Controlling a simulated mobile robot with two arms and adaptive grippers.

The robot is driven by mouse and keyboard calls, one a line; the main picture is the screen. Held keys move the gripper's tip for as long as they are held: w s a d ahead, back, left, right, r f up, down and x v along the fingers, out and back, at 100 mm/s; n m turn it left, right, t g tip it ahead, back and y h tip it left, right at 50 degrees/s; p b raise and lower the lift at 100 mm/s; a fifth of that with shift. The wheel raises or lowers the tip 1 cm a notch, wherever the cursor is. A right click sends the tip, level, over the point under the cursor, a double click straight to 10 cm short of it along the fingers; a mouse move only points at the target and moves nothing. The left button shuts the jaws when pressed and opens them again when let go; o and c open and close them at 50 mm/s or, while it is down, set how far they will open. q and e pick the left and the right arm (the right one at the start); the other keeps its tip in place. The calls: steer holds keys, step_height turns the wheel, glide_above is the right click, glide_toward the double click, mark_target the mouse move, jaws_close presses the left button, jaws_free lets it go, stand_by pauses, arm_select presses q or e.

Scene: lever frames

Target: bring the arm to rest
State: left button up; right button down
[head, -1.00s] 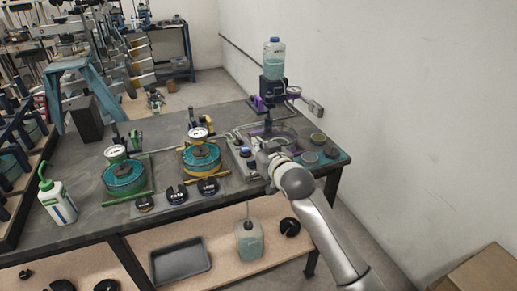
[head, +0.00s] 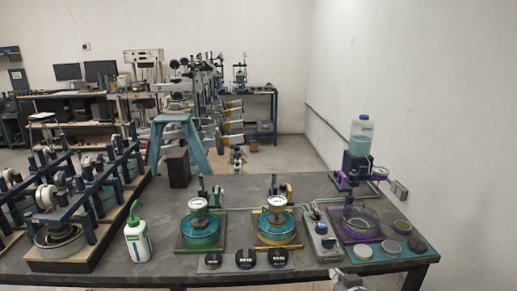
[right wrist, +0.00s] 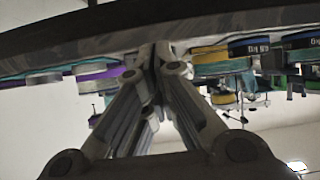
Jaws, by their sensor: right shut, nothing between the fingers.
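My right gripper (head: 347,281) shows only in part at the bottom edge of the head view, just in front of the table's front edge. In the right wrist view its fingers (right wrist: 155,58) come together at the tips with nothing between them. The arm behind it is out of the head view. The wrist picture appears upside down, with the table edge (right wrist: 120,38) across its top. My left gripper is not in view.
The table (head: 120,272) holds two teal round devices (head: 200,231) (head: 277,229), a bottle on a stand (head: 361,135), a white squeeze bottle (head: 137,242), black discs (head: 245,259) and round pucks (head: 391,247). A rack of lever frames (head: 75,205) stands left. A wall bounds the right.

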steer(key=s+f+g, duration=0.3)
steer(key=s+f, duration=0.1)
steer(key=s, duration=0.7)
steer(key=s+a+f+n+g, duration=0.1)
steer(key=s+f+g, duration=0.25)
steer(key=s, duration=0.65)
steer(key=s+f+g, duration=0.2)
steer(key=s+f, duration=0.3)
steer(key=s, duration=0.6)
step_height(320, 180, down, 24)
steer(key=s+g, duration=0.1)
steer(key=g, duration=0.1)
steer(key=s+d+f, duration=0.2)
steer(key=s+f, duration=1.5)
steer(key=shift+s+d+f+n+g, duration=0.15)
steer(key=shift+d+f+n+g, duration=0.1)
steer(key=shift+n+g, duration=0.1)
